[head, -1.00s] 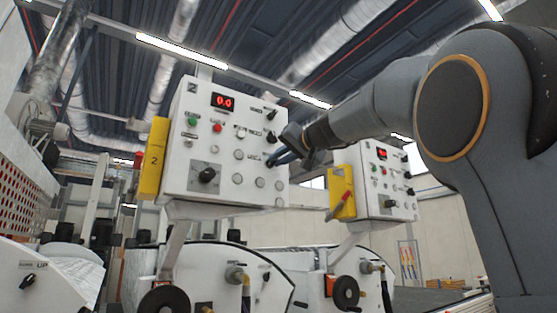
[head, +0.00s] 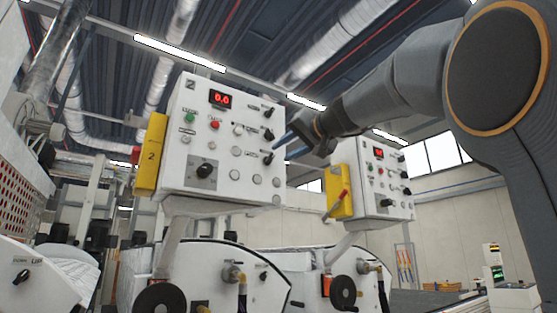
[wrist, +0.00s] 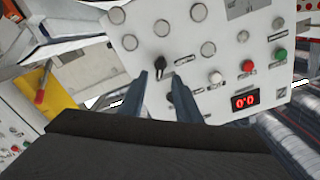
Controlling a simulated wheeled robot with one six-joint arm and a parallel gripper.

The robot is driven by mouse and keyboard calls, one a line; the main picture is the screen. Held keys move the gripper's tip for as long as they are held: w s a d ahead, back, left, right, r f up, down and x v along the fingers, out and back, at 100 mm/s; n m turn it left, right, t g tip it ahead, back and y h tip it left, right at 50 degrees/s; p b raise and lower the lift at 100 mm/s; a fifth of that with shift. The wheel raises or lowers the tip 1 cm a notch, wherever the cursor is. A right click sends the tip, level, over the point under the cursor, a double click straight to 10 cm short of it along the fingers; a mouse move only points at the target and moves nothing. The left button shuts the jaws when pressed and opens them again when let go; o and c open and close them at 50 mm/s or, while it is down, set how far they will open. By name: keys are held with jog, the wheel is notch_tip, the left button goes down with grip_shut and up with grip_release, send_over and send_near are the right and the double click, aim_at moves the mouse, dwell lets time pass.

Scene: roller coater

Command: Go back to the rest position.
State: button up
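My gripper (head: 290,147) is in front of the right edge of control panel number 2 (head: 222,180) in the head view. Its two blue fingers also show in the wrist view (wrist: 160,98), spread apart with nothing between them. Past the fingertips, the wrist view shows a black rotary knob (wrist: 161,67) on the panel, clear of the fingers. In the head view this looks like the lower right knob (head: 268,157), with a gap to the gripper. The panel's red display (head: 222,99) reads 0.0.
A second control panel (head: 385,185) with a yellow box (head: 340,192) stands behind to the right. Another yellow box (head: 152,154) is on the near panel's left side. White machine housings with black handwheels (head: 160,299) lie below. The space right of the panels looks open.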

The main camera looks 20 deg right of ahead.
jog(key=shift+v, duration=1.15)
jog(key=w+f+m+g+h, duration=0.1)
jog(key=w+f+g, duration=0.2)
jog(key=f, duration=1)
jog(key=w+f+g+h, duration=0.1)
jog(key=w+f+g, duration=0.1)
jog(key=f, duration=1.1)
jog(key=s+a+f+g+h, duration=0.1)
jog(key=s+f+g, duration=0.1)
jog(key=f, duration=0.9)
jog(key=s+a+f+g, duration=0.1)
jog(key=s+f+g, duration=0.15)
jog(key=f, duration=0.85)
jog(key=s+a+f+n+g+h, duration=0.1)
jog(key=s+f+g, duration=0.6)
jog(key=s+f, duration=2.1)
notch_tip(320, 180, down, 3)
jog(key=n+h, duration=0.1)
jog(key=n, duration=0.1)
jog(key=shift+a+r+n+g+h, duration=0.15)
jog(key=shift+r+n+g+h, duration=0.05)
jog(key=shift+n+g+h, duration=0.15)
